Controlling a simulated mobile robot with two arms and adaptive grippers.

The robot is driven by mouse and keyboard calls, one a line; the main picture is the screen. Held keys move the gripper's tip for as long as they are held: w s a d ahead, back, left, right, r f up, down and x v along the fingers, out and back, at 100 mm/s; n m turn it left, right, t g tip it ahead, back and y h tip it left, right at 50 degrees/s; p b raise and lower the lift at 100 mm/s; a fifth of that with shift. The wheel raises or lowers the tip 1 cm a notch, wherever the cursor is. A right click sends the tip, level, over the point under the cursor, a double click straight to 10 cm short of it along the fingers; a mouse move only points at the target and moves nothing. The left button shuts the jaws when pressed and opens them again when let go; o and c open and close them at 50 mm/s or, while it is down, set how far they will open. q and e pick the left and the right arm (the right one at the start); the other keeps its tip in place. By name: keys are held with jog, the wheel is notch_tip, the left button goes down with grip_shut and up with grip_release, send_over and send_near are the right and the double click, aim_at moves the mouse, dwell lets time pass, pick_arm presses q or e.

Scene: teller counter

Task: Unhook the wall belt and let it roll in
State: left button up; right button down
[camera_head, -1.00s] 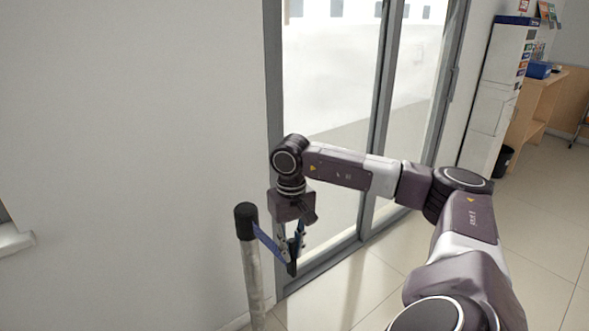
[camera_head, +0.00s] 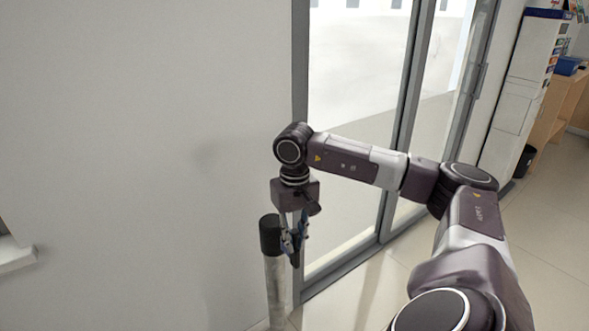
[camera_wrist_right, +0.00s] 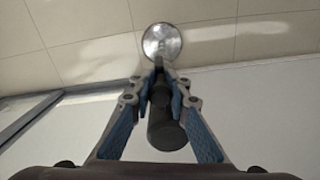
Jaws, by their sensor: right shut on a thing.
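A post with a black cap (camera_head: 270,236) and a pale silver pole (camera_head: 275,288) stands upright close to the wall. My right gripper (camera_head: 295,256) points down right beside the cap, on its right side. In the right wrist view my right gripper (camera_wrist_right: 160,80) is shut on a small dark piece, which I take for the belt's end; the fingers hide most of it. The post's dark cap (camera_wrist_right: 166,135) shows between the fingers, and its round shiny base (camera_wrist_right: 162,42) is on the floor. No stretch of belt is clearly visible now. My left gripper is not in view.
The plain wall (camera_head: 150,150) is close on the left, with a ledge (camera_head: 15,255) at its edge. A grey-framed glass sliding door (camera_head: 350,100) stands behind my right arm. A white cabinet (camera_head: 525,85) and a wooden desk are at the far right. Tiled floor at right is open.

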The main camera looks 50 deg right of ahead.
jog(key=c, duration=2)
grip_release()
jog(key=shift+f, duration=0.1)
jog(key=shift+c, duration=0.2)
notch_tip(320, 180, up, 12)
jog(key=shift+w, duration=0.1)
